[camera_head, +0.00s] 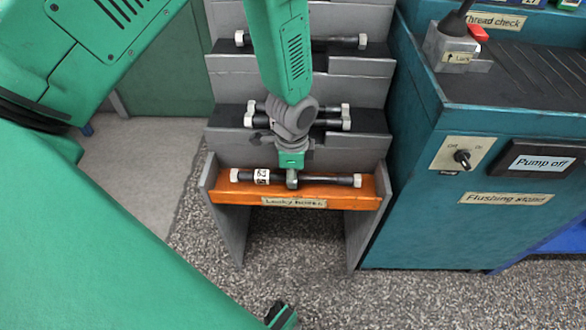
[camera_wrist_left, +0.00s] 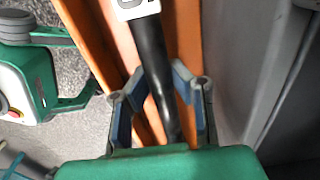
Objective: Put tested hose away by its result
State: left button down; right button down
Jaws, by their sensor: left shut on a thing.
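A black hose (camera_head: 332,180) with pale end fittings and a white printed tag (camera_head: 261,176) lies lengthwise along the orange tray (camera_head: 228,191) labelled "Leaky hoses". My left gripper (camera_head: 292,180) reaches down from above and is shut on the hose near its middle. In the left wrist view the black hose (camera_wrist_left: 154,65) runs between the blue-padded fingers of the left gripper (camera_wrist_left: 161,88), with orange tray walls (camera_wrist_left: 189,40) on both sides. I cannot tell whether the hose touches the tray floor. My right gripper is not in view.
Behind the orange tray, grey stepped shelves (camera_head: 345,69) hold other dark hoses (camera_head: 335,124). Speckled floor in front is open.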

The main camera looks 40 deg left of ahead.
pick_arm(q)
jog(key=shift+f, duration=0.65)
jog(key=c, duration=1.4)
grip_release()
notch_tip(320, 180, up, 12)
jog(key=shift+f, duration=0.1)
